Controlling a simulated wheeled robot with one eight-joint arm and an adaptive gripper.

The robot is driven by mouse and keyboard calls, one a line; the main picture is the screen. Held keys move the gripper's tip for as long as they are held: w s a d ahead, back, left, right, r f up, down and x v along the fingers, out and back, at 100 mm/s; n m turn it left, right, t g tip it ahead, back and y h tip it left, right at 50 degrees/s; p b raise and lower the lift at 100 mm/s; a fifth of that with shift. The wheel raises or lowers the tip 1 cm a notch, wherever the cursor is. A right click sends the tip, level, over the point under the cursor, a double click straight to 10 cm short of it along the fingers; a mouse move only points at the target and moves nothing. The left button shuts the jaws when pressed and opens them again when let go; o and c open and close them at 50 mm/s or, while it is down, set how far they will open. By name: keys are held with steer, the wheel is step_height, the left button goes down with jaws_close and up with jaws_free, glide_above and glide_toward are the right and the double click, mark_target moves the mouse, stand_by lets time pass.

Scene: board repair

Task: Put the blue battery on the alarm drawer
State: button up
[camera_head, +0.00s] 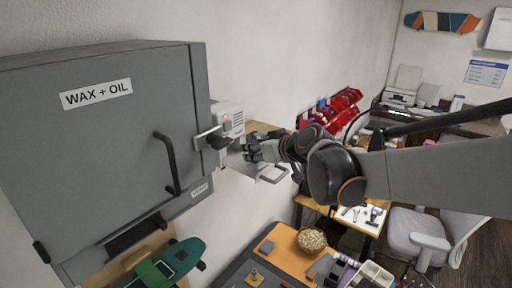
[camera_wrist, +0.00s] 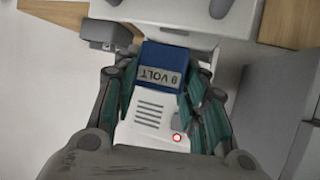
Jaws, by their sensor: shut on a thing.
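A blue battery (camera_wrist: 164,58) with a "9 VOLT" label is between the fingers of my gripper (camera_wrist: 163,72) in the wrist view. The gripper is shut on it. Behind and below the battery is the white alarm box (camera_wrist: 150,122), with vent slots and a red light. The alarm (camera_head: 232,119) also shows on the wall in the head view, with my gripper (camera_head: 252,150) just right of and below it. A pale panel with a handle (camera_head: 272,174), perhaps the alarm drawer, shows below my gripper. The battery is hidden in the head view.
A grey "WAX + OIL" cabinet (camera_head: 110,150) with a dark handle stands close left of the alarm. Red bins (camera_head: 330,112) are on the wall to the right. Below is an orange-topped bench (camera_head: 285,245) with a bowl (camera_head: 311,241).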

steer(key=shift+w+f, duration=0.1)
steer(key=shift+f, duration=0.9)
steer(key=shift+f, duration=0.2)
steer(key=o, duration=1)
steer(key=shift+o, duration=0.2)
steer(key=shift+r, duration=0.1)
steer(key=shift+r, duration=0.1)
